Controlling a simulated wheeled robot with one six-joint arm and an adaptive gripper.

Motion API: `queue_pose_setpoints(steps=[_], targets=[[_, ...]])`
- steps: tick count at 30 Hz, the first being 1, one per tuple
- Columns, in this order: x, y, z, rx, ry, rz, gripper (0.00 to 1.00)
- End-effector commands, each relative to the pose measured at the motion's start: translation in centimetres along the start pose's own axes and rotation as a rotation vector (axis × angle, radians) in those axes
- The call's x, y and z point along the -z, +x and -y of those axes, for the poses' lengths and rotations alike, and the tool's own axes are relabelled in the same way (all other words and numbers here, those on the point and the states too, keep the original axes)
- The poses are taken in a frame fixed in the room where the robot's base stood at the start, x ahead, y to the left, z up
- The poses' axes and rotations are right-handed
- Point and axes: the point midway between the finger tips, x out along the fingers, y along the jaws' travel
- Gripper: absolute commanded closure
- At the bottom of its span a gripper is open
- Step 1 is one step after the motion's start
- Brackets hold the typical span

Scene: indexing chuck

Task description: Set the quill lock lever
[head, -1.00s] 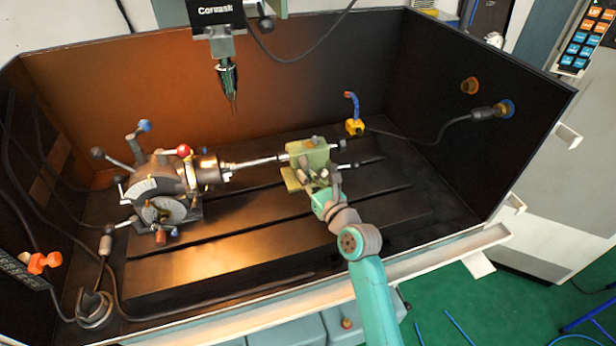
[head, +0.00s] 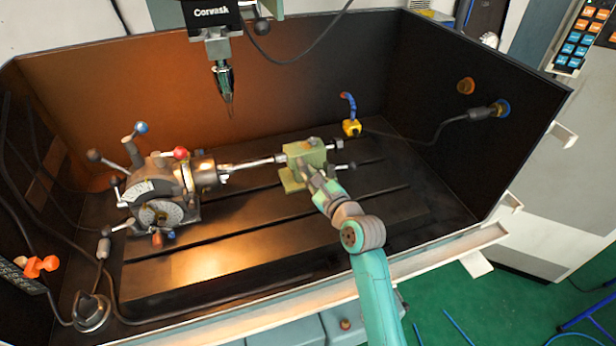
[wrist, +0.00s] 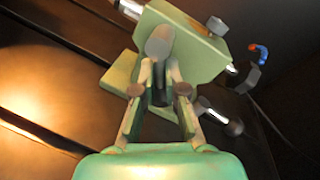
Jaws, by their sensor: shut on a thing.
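The green tailstock (head: 305,153) stands on the dark slotted table, and it fills the upper middle of the wrist view (wrist: 190,52). A grey lever with a rounded end (wrist: 160,42), apparently the quill lock lever, projects from its near face. My gripper (wrist: 159,85) is at this face, its two fingers on either side of the lever and shut on it. The lever's lower part is dark between the fingers. In the head view my gripper (head: 308,174) hides the lever. A second lever with a ball end (wrist: 233,127) sits to the right, apart from my fingers.
The dividing head (head: 160,190), with several handles, stands at the left. A thin shaft (head: 250,163) runs from it to the tailstock. A pointed spindle tool (head: 225,85) hangs above. A yellow base with a blue hose (head: 352,127) stands behind right. The front table is clear.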

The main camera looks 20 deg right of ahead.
Motion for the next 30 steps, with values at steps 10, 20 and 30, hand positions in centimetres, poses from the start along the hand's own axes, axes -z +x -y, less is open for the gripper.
queue_pose_setpoints(steps=[10,20,30], targets=[[-0.3,-0.2,0.9,0.000,-0.317,-0.063,1.00],[-0.6,-0.3,1.5,0.000,-0.542,-0.107,1.00],[-0.7,-0.3,1.7,-0.001,-0.644,-0.129,1.00]])
